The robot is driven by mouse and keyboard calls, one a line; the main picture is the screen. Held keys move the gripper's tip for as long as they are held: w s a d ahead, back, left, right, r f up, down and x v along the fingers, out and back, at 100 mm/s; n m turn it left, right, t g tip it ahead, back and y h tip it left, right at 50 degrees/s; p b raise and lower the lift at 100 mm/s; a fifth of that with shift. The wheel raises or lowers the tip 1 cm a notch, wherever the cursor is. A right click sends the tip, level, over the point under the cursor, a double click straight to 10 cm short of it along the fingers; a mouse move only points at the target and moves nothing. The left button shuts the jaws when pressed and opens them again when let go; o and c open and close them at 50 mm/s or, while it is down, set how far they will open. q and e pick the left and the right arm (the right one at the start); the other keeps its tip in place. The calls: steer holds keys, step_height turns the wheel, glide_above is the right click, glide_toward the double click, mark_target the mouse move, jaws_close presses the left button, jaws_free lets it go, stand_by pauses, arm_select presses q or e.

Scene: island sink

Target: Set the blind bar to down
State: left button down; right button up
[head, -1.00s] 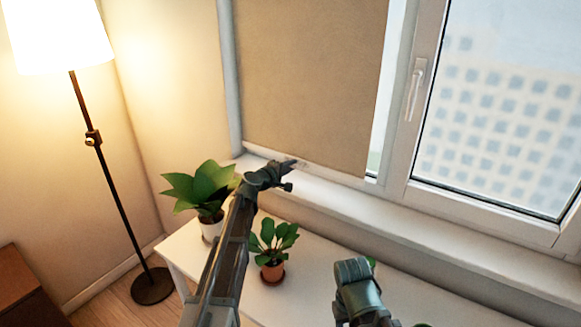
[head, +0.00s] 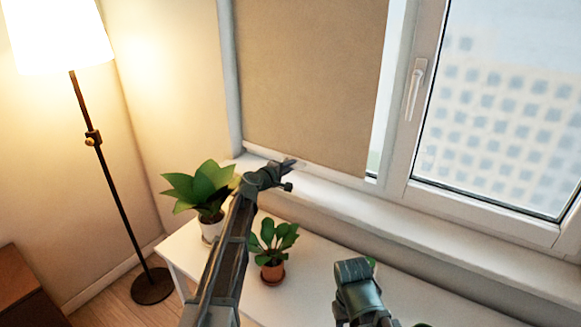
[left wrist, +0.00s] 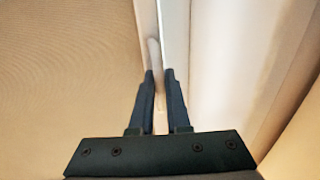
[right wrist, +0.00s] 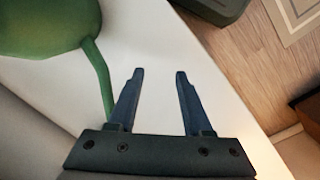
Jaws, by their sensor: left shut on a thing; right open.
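The tan roller blind (head: 310,80) hangs low over the left part of the window, its lower edge close to the sill. The blind bar runs along that lower edge; in the left wrist view it is a pale strip (left wrist: 152,52) beside the tan cloth. My left gripper (head: 293,164) is at the bottom edge of the blind. In the left wrist view its fingers (left wrist: 159,74) are shut on the bar, one on each side. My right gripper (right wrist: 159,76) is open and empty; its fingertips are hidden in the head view.
A white table (head: 310,290) below the sill holds a large plant in a white pot (head: 211,228) and a smaller one in a terracotta pot (head: 272,270). A floor lamp (head: 105,180) stands left. The window handle (head: 415,90) is right of the blind.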

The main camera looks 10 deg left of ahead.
arm_select(q)
step_height(320, 180, down, 4)
steer(key=b, duration=0.4)
steer(key=shift+f, duration=0.15)
arm_select(e)
step_height(320, 180, down, 4)
steer(key=shift+f, duration=0.2)
arm_select(q)
steer(key=shift+s+b, duration=0.1)
steer(key=shift+b, duration=0.2)
arm_select(e)
steer(key=shift+s, duration=0.1)
arm_select(q)
steer(key=c, duration=0.9)
jaws_free()
steer(key=shift+f, duration=0.1)
steer(key=shift+s+a+r, duration=0.1)
steer(key=shift+s+r, duration=0.1)
steer(key=shift+s, duration=0.15)
arm_select(e)
steer(key=shift+r, duration=0.15)
arm_select(q)
steer(key=p+v, duration=0.3)
steer(key=v, duration=1)
arm_select(e)
step_height(320, 180, up, 2)
steer(key=shift+r, duration=0.25)
